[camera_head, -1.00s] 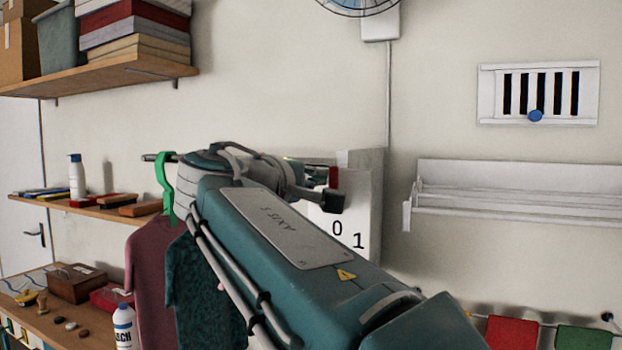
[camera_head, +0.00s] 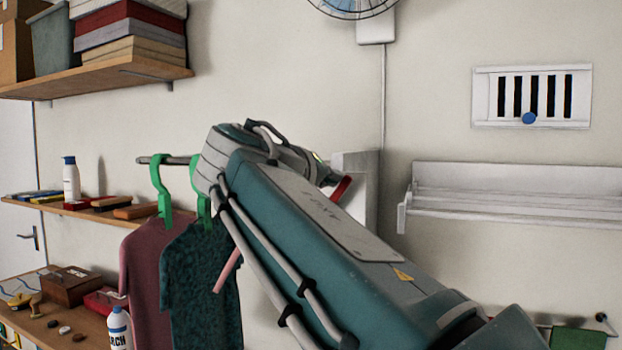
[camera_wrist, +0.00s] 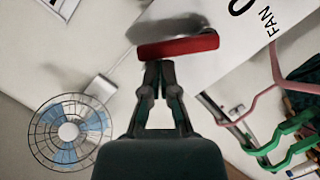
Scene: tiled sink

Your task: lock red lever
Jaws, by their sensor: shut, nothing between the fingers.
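The red lever (camera_head: 341,187) shows beside my arm in the head view, tilted up to the right. In the wrist view the red lever (camera_wrist: 180,46) lies across just beyond my fingertips, with a grey metal part behind it. My gripper (camera_wrist: 160,68) is shut and holds nothing. Its tips are at or very near the lever's edge; I cannot tell if they touch. The white switch box (camera_head: 361,172) is mostly hidden by my arm in the head view. In the wrist view its white face (camera_wrist: 225,45) shows a "0" and "FAN".
A blue-bladed fan (camera_head: 352,5) is on the wall above. Green hangers (camera_head: 161,185) with a maroon shirt (camera_head: 147,260) and a dark teal shirt (camera_head: 205,290) hang left of my arm. A white wall rack (camera_head: 515,190) is at the right.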

